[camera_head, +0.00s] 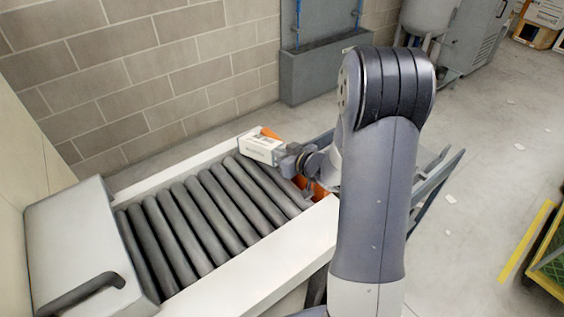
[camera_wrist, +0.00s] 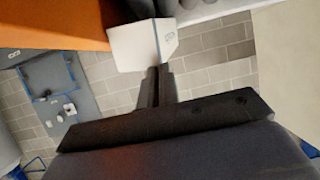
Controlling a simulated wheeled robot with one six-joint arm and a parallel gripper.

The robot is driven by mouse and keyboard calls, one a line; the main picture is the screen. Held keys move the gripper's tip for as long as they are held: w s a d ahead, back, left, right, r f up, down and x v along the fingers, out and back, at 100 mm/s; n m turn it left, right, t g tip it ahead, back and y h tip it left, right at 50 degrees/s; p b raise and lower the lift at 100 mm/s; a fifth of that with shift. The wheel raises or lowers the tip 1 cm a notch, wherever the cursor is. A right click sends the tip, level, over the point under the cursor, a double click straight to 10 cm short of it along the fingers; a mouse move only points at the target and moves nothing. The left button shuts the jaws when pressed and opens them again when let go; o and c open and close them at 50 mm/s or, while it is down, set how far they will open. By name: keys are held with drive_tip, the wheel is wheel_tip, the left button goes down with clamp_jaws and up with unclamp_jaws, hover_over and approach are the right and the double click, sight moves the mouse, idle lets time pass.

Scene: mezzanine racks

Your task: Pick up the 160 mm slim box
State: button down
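A small white box (camera_head: 262,148) with dark print on its side is at the far right end of the roller conveyor, close to the orange end part. My gripper (camera_head: 286,162) is just right of the box, reaching toward it from the side. In the wrist view the white box (camera_wrist: 135,46) is straight ahead, right at the tips of my two dark fingers (camera_wrist: 160,72). The fingers look close together. Whether they clasp the box or only touch it cannot be told; the contact is too small and dark.
The roller conveyor (camera_head: 207,219) has white side rails and bare dark rollers. A grey housing (camera_head: 80,245) covers its near left end. A brick wall (camera_head: 130,70) runs behind it, with a grey cabinet (camera_head: 330,75). Open floor lies to the right, with a yellow-framed cart (camera_head: 550,255).

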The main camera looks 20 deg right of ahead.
drive_tip(key=r, duration=0.5)
drive_tip(key=shift+w+d+r+p, duration=0.2)
drive_tip(key=shift+r+p, duration=0.05)
drive_tip(key=shift+p, duration=0.1)
drive_tip(key=c, duration=2.1)
unclamp_jaws()
drive_tip(key=shift+c, duration=0.2)
drive_tip(key=o, duration=1.7)
